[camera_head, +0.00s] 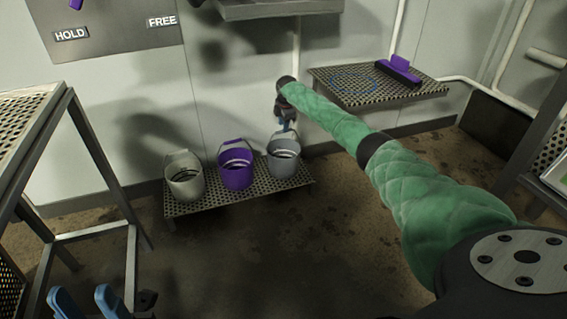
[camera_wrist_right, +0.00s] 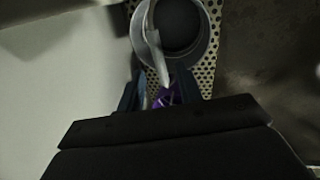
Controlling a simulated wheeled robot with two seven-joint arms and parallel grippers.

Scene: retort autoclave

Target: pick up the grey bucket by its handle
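The grey bucket (camera_head: 284,160) stands upright at the right end of a low perforated shelf (camera_head: 207,207). Its handle is raised. My right gripper (camera_head: 286,126) is just above it, pointing down. In the right wrist view the grey bucket (camera_wrist_right: 203,40) is at the top, and its pale handle (camera_wrist_right: 155,55) runs down between the two fingers of the right gripper (camera_wrist_right: 157,82), which are apart. I cannot tell if a finger touches the handle. My left gripper (camera_head: 86,303) is open and empty at the bottom left, far from the buckets.
A purple bucket (camera_head: 235,172) stands beside the grey one, and a pale beige bucket (camera_head: 185,182) at the shelf's left end. A metal rack (camera_head: 85,233) stands at left. A wall shelf (camera_head: 365,98) holds a purple-handled item (camera_head: 397,70). The floor in front is clear.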

